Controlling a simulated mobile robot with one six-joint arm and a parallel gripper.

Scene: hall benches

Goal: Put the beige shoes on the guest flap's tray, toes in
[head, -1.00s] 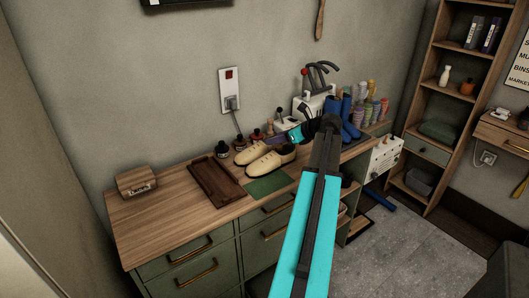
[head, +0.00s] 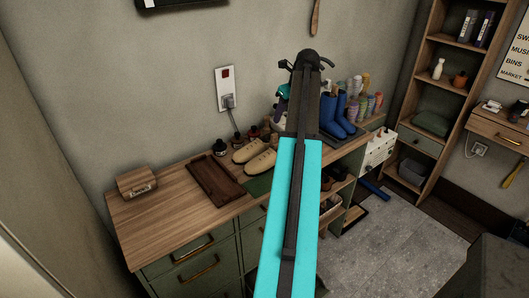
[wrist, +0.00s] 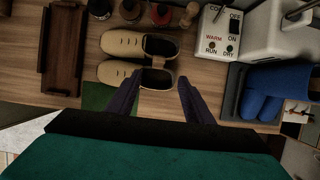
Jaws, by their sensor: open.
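The pair of beige shoes (head: 253,156) lies on the wooden counter, side by side, toes pointing left. In the wrist view the upper shoe (wrist: 130,43) is whole, and the lower shoe (wrist: 117,71) has its heel end just ahead of my fingers. My gripper (wrist: 160,90) is open and empty, its dark fingers apart; in the head view my arm mostly hides it. A dark brown wooden tray (head: 209,184) lies left of the shoes and shows in the wrist view (wrist: 46,60). I cannot tell whether it is the guest flap's tray.
A green mat (head: 258,186) lies in front of the shoes. Several small bottles (head: 220,147) stand behind. A white dryer box (wrist: 218,35) and blue boots (head: 337,112) on a dark tray stand to the right. A small wooden box (head: 137,182) with a label sits at the left.

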